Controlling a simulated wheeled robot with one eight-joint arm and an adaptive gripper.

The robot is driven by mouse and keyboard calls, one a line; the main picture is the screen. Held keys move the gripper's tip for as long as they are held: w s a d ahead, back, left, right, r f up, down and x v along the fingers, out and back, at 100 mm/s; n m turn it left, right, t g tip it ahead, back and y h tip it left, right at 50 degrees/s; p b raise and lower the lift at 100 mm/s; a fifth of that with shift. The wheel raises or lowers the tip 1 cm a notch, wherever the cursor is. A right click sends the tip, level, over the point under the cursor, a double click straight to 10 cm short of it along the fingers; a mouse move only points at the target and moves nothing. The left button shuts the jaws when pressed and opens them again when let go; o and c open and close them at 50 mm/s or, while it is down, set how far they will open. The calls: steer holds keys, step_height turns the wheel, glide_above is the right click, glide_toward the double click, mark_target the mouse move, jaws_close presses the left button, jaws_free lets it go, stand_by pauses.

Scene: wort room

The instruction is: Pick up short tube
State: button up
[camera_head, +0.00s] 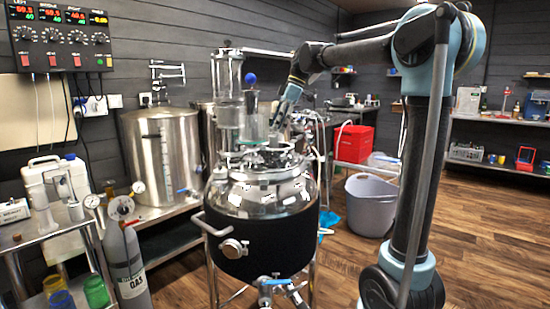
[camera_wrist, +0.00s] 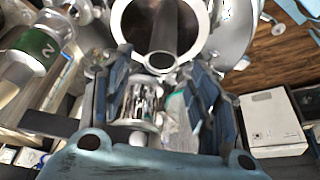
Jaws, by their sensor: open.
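My gripper (camera_head: 280,118) points down over the lid of the steel vessel (camera_head: 265,190) in the head view. In the wrist view my gripper (camera_wrist: 157,65) is open, with one blue-grey finger on each side. A clear, shiny cylindrical piece (camera_wrist: 143,103) shows between the fingers, with a visible gap on the right. I cannot tell for sure whether it is the short tube, or whether the fingers touch it. A grey upright cylinder (camera_head: 255,120) stands on the vessel lid just left of my gripper. The fittings under my fingertips are small and partly hidden.
A tall glass column (camera_head: 228,100) rises behind the vessel's left side. A large steel tank (camera_head: 162,155) stands at left, with a gas cylinder (camera_head: 124,262) in front. A grey bucket (camera_head: 371,205) and red box (camera_head: 354,144) are at right. Wooden floor is clear further right.

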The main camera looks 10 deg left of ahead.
mark_target(274, 136)
steer(key=shift+x, duration=2.8)
steer(key=shift+s+d, duration=0.1)
steer(key=shift+c, duration=0.2)
steer(key=c, duration=1.2)
